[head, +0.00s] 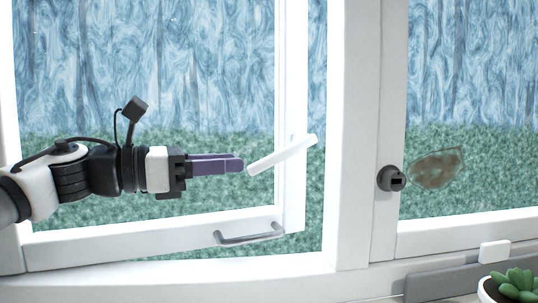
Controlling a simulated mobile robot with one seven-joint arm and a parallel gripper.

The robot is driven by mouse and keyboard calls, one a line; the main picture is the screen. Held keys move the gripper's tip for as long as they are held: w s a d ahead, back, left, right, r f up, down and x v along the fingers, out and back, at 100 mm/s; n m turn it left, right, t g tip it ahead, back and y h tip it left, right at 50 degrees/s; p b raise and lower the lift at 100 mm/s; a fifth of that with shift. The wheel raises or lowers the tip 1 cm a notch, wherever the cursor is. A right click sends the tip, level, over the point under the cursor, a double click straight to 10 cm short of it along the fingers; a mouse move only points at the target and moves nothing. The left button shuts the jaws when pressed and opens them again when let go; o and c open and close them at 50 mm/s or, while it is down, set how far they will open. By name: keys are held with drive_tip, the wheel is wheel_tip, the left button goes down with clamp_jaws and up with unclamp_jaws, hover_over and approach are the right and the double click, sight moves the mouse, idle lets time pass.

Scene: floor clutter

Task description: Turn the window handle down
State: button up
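The window handle (284,153) is a white bar on the right stile of the left window sash. It is tilted, with its left end lower and its right end higher. My gripper (241,164) reaches in from the left at about the height of the handle. Its purple fingers point right, and their tips appear just beside the handle's lower left end. I cannot tell from this one view whether they touch it. The fingers look close together, but any gap between them is hidden, and nothing is seen held.
A grey pull bar (250,233) is on the sash's bottom rail. A dark round fitting (391,179) is on the right window's frame, beside a brown patch (436,168) on the glass. A potted succulent (516,283) and a small white block (495,252) are at lower right.

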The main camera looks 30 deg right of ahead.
sight(260, 160)
drive_tip(key=d, duration=0.2)
drive_tip(key=s+d+p, duration=0.1)
drive_tip(key=d, duration=0.5)
drive_tip(key=shift+s+d, duration=0.1)
drive_tip(key=shift+s, duration=0.2)
clamp_jaws()
